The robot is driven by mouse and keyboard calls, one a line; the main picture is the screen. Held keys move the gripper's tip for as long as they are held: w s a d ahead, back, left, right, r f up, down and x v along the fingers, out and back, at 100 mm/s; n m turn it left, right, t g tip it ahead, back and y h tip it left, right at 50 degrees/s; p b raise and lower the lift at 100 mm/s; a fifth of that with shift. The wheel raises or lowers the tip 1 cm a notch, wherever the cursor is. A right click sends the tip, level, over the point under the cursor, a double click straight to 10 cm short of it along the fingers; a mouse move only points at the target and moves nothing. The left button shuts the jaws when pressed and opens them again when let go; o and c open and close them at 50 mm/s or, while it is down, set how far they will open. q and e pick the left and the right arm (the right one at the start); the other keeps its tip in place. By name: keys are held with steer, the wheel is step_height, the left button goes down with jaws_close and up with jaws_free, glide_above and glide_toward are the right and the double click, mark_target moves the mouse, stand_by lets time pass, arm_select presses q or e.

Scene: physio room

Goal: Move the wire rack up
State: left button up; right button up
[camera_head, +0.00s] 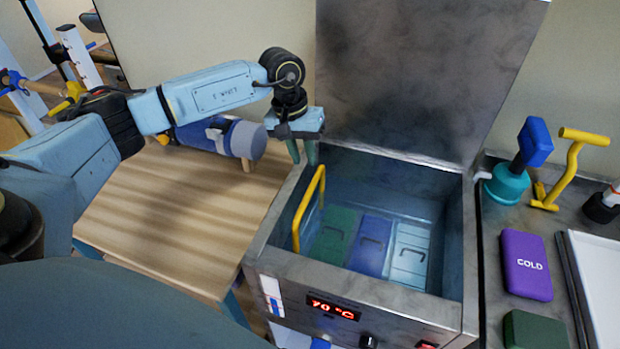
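A metal heating tank (365,290) stands open with its lid (415,70) raised. A yellow upright handle (309,208), which looks like part of the wire rack, stands along the tank's left inner side. The rack's wires cannot be made out. My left gripper (303,158) points down over the tank's back left rim, just above and behind the yellow handle's top. Its two fingers are apart with nothing visible between them. My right gripper is not in view.
A wooden table (170,225) stands left of the tank, with a blue-grey cylinder (245,139) behind my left arm. On the right counter are a purple COLD pack (526,265), a dark green block (535,331), a white tray (598,275), a yellow tool (568,170) and a blue-and-teal tool (508,184).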

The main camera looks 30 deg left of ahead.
mark_target(311, 185)
arm_select(q)
steer(key=f, duration=0.2)
steer(key=d+f, duration=0.1)
steer(key=f, duration=0.4)
steer(key=shift+w+d+f, duration=0.2)
steer(key=shift+d+f, duration=0.1)
steer(key=shift+f, duration=0.1)
steer(key=shift+c, duration=0.2)
jaws_close()
